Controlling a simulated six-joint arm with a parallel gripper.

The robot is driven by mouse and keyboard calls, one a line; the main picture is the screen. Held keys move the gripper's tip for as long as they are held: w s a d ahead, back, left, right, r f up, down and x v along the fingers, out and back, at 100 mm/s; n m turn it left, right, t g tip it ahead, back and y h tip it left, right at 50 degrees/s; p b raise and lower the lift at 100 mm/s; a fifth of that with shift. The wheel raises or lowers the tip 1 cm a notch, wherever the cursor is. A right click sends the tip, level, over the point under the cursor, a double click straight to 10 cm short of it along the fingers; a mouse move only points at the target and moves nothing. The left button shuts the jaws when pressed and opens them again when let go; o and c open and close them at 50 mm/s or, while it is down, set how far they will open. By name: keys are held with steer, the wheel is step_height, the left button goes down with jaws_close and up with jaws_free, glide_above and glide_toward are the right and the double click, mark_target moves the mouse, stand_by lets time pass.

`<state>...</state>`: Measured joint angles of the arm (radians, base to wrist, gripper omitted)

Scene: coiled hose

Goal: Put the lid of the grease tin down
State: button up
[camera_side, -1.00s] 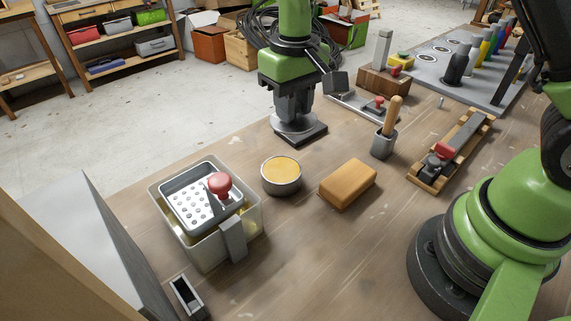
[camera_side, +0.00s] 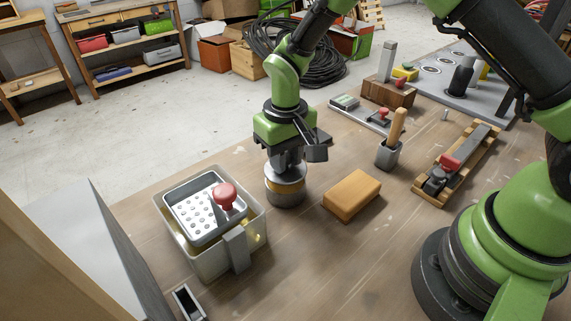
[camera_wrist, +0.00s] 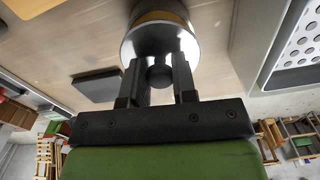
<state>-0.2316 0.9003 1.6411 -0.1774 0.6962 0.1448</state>
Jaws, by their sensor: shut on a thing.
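My gripper (camera_side: 286,160) is shut on the knob of the grease tin's round silver lid (camera_side: 289,176). In the wrist view, the dark round knob (camera_wrist: 160,76) sits between my two fingers, with the lid (camera_wrist: 158,42) beyond them. The grease tin (camera_side: 286,198) stands on the bench directly below the lid. A band of yellow grease shows between lid and tin, so the lid is a little above the rim and roughly level. The tin also shows past the lid in the wrist view (camera_wrist: 161,5).
A washing bin (camera_side: 207,257) with a perforated tray and red knob (camera_side: 224,194) stands close left. An orange-brown block (camera_side: 351,196) lies close right. A dark flat pad (camera_wrist: 98,86) is behind. A grey pot (camera_side: 388,155) with a wooden handle stands farther right.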

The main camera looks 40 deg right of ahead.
steer(key=shift+f, duration=1.05)
steer(key=shift+f, duration=0.1)
steer(key=shift+f, duration=0.15)
steer(key=o, duration=0.9)
